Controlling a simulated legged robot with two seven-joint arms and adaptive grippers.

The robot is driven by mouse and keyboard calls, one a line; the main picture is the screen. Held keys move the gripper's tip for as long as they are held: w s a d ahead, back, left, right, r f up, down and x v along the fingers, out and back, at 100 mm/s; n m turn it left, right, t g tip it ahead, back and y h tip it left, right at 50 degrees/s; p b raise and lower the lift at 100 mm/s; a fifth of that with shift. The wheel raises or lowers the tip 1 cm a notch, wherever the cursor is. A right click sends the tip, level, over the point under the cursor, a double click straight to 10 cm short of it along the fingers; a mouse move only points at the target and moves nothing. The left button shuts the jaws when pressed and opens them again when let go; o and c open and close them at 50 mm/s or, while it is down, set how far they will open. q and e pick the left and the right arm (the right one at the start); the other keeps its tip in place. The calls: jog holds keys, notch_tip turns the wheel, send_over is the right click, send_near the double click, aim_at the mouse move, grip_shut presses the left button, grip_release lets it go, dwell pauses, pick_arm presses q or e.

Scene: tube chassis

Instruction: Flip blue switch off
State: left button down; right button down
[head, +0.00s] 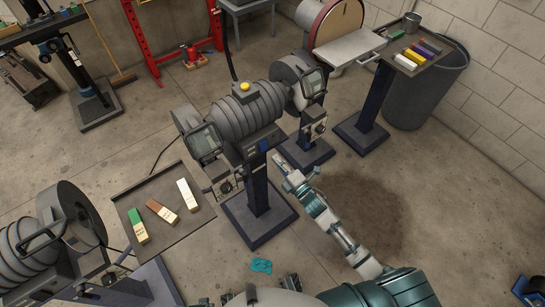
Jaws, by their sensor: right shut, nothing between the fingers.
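The blue switch (263,145) is a small blue patch on the front of the grey bench grinder (238,120), in the middle of the head view. It is too small to tell which way it is set. My right arm reaches up from the lower right. My right gripper (279,162) is shut and empty, just to the right of and below the switch in the picture. I cannot tell whether it touches the grinder. My left gripper does not show clearly in the view.
The grinder stands on a dark pedestal (260,196). A tray (170,235) with several coloured bars is to its left, near a second grinder (45,235). A disc sander (335,30) and a dark bin (425,85) stand behind right. The floor at right is open.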

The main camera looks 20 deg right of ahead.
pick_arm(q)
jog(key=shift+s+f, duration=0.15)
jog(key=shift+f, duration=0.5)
pick_arm(e)
jog(key=v, duration=0.6)
jog(key=shift+s+d+r, duration=0.3)
jog(key=shift+d+r, duration=0.1)
jog(key=shift+d, duration=0.05)
